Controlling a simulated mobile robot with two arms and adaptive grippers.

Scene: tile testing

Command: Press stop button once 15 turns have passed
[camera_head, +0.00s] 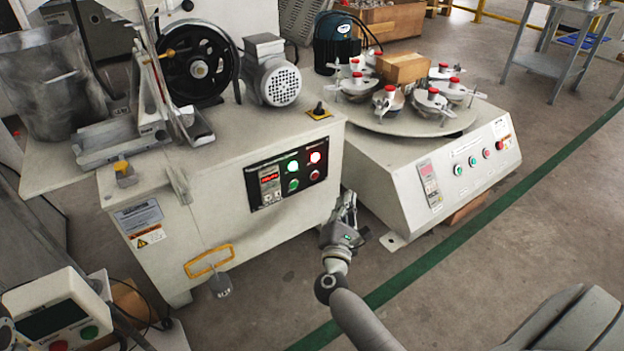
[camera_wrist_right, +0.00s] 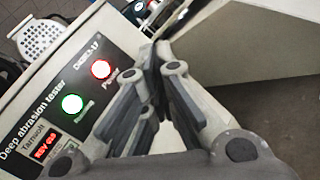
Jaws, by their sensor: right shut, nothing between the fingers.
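The abrasion tester (camera_head: 230,225) has a black control panel (camera_head: 288,179) on its front. The panel has a lit green lamp (camera_head: 292,166), a lit red lamp (camera_head: 315,158), a green button (camera_head: 293,185) and a red button (camera_head: 314,175). Its red counter display (camera_head: 269,177) also shows in the right wrist view (camera_wrist_right: 45,147), reading "REV" with digits too blurred to be sure of. My right gripper (camera_head: 349,200) is shut and empty, to the right of the panel and apart from the red button. In the wrist view its fingers (camera_wrist_right: 158,62) hide the buttons. My left gripper is not visible.
A second machine (camera_head: 400,190) with a round turntable and its own buttons stands close on the right. A small device with buttons (camera_head: 55,315) is at the lower left.

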